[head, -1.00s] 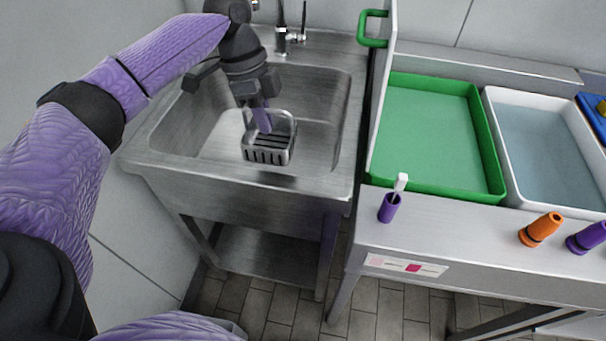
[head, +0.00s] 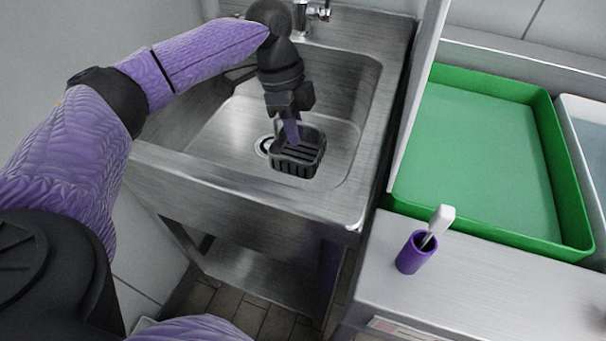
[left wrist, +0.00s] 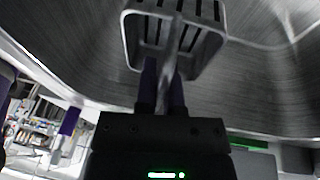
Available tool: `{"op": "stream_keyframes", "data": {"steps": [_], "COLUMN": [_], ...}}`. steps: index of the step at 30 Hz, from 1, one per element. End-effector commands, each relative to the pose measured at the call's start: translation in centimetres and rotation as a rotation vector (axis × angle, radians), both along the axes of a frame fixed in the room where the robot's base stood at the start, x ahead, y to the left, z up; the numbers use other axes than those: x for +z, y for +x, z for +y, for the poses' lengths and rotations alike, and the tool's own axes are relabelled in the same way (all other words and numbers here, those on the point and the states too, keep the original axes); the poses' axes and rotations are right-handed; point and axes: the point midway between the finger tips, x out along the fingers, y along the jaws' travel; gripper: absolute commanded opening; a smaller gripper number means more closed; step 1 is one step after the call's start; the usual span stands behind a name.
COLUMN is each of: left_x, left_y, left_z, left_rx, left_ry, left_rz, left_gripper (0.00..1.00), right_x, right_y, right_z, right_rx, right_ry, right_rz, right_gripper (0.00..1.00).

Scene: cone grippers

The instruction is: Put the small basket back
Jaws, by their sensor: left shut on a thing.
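The small basket (head: 298,158) is dark and slotted, and it hangs over the sink basin (head: 345,110). My left gripper (head: 293,140) points down and is shut on the basket. In the left wrist view the basket (left wrist: 205,48) shows at the top with its slotted floor, and the gripper's purple fingers (left wrist: 162,90) close on a part of it. Whether the basket touches the sink floor is hard to tell. My right gripper is not in view.
The round drain (head: 264,146) shows beside the basket. To the right are a green tray (head: 570,240), a white tray (head: 590,165) and a purple cup (head: 411,255) holding a white-handled tool on a steel counter (head: 470,290). A thin upright panel (head: 415,95) stands between sink and tray.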

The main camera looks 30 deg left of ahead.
Motion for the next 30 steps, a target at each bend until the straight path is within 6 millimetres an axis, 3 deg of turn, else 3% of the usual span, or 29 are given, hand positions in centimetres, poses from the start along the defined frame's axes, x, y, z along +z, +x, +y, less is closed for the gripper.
{"op": "stream_keyframes", "data": {"steps": [5,16,27,28,30], "left_x": [-2.8,-10.9,-11.1,-11.1,-11.1], "left_y": [0.0,-0.1,0.0,0.0,0.0], "left_z": [0.0,0.0,0.0,0.0,0.0], "left_rx": [0.001,0.001,0.001,0.001,0.001], "left_ry": [-0.001,-0.001,-0.002,-0.002,-0.001], "left_rz": [0.005,0.008,0.002,0.001,0.001], "left_gripper": [0.0,0.0,0.0,0.17,0.31], "right_x": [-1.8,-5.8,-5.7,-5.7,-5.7], "right_y": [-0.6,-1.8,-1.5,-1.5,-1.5], "right_z": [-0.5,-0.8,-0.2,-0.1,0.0], "right_rx": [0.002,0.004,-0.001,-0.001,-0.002], "right_ry": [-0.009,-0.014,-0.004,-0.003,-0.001], "right_rz": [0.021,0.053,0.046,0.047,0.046], "right_gripper": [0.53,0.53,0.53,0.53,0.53]}}
